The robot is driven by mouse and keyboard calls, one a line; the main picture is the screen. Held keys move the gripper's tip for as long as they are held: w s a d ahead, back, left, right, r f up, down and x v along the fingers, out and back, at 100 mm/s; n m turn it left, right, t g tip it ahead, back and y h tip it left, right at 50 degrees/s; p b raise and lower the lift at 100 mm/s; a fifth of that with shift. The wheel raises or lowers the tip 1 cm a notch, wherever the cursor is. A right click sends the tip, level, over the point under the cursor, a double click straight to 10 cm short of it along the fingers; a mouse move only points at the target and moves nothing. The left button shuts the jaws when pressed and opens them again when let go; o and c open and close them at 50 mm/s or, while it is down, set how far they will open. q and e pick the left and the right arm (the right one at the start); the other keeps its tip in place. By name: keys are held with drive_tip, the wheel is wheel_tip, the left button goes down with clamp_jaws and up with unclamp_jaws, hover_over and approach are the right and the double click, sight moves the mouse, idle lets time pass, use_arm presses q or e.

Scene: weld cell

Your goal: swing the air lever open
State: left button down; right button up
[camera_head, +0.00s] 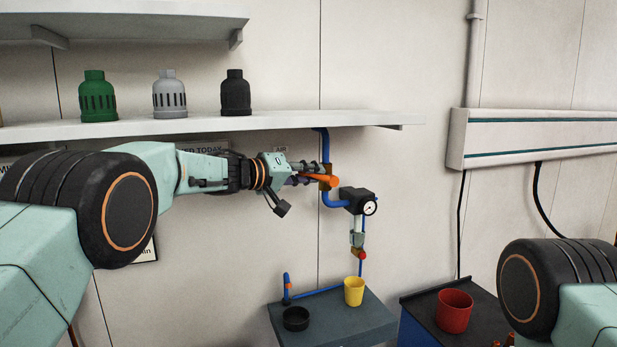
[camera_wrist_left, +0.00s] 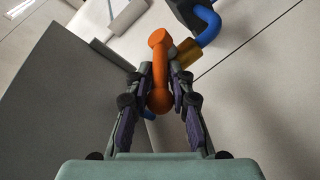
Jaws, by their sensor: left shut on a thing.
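The air lever (camera_head: 327,180) is an orange handle on a brass valve body (camera_head: 325,170) in the blue wall pipe, below the shelf. In the left wrist view the lever (camera_wrist_left: 159,65) stands out between the fingers, its pivot end by the brass valve (camera_wrist_left: 187,54). My left gripper (camera_head: 312,176) reaches it from the left and is shut on the lever; the fingers (camera_wrist_left: 159,92) lie on both sides of it. In the head view the fingers partly hide the lever. My right arm shows at the lower right, but its gripper is out of the picture.
A shelf (camera_head: 290,122) with green, grey and black slotted caps runs just above my left arm. A gauge (camera_head: 369,207) and regulator hang right of the valve. Below stand a grey bench (camera_head: 345,318) with a yellow cup (camera_head: 354,291) and black dish, and a red cup (camera_head: 454,311).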

use_arm(q)
drive_tip(key=shift+d+r+g+y, duration=0.1)
drive_tip(key=shift+d+g+y, duration=0.1)
drive_tip(key=shift+g+y, duration=0.15)
idle(0.3)
drive_tip(key=c, duration=1.6)
unclamp_jaws()
drive_tip(key=shift+o, duration=1.4)
drive_tip(key=shift+w+d, duration=0.1)
drive_tip(key=shift+w, duration=0.05)
drive_tip(key=shift+v, duration=1.45)
drive_tip(key=s+a, duration=0.9)
drive_tip(key=a, duration=0.1)
drive_tip(key=shift+s+a+r, duration=0.25)
drive_tip(key=shift+a+r, duration=0.05)
